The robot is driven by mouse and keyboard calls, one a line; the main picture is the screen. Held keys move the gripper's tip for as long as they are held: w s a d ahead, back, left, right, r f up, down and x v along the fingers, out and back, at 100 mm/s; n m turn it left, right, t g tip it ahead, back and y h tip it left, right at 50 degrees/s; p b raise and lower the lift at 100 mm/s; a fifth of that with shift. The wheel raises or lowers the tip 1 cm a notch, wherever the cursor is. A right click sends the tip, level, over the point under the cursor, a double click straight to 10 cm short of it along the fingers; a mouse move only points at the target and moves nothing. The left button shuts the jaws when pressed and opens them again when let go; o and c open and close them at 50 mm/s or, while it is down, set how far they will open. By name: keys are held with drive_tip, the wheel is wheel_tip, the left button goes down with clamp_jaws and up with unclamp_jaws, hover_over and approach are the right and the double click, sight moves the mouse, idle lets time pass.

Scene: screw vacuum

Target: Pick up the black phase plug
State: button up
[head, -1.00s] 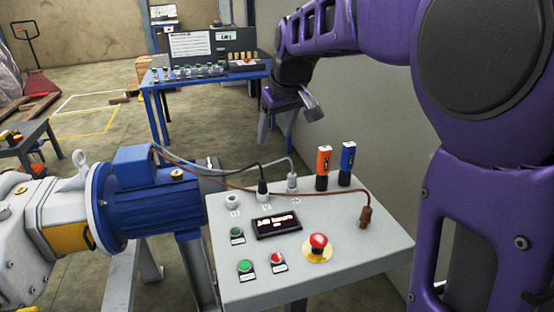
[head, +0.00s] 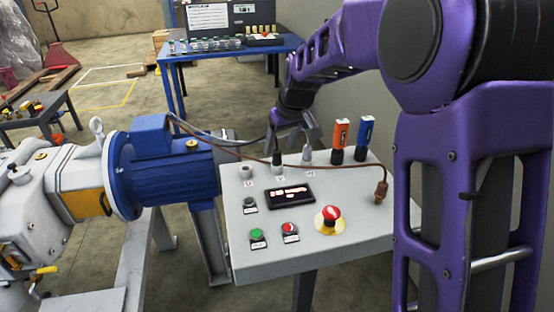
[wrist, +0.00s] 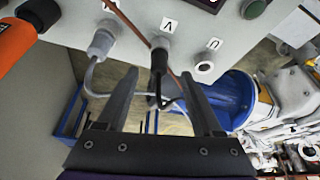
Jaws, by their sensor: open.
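The black phase plug (head: 277,158) stands upright in the socket marked V on the grey control panel (head: 315,255), with its dark cable leading away. In the wrist view the black plug (wrist: 158,62) shows between and just beyond my two fingers. My gripper (head: 297,135) is open and empty, low over the panel's back edge. In the wrist view my gripper (wrist: 162,85) has one finger on each side of the plug and its cable. I cannot tell whether either finger touches the plug.
A grey plug (head: 307,153) stands close to the right of the black one. An empty socket (head: 246,171) is to its left. A brown plug (head: 380,190) is at the panel's right; its cable crosses the panel. Orange (head: 340,137) and blue testers (head: 365,138) stand behind.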

sight(278, 151)
drive_tip(key=x, duration=0.5)
drive_tip(key=shift+b, duration=0.35)
clamp_jaws()
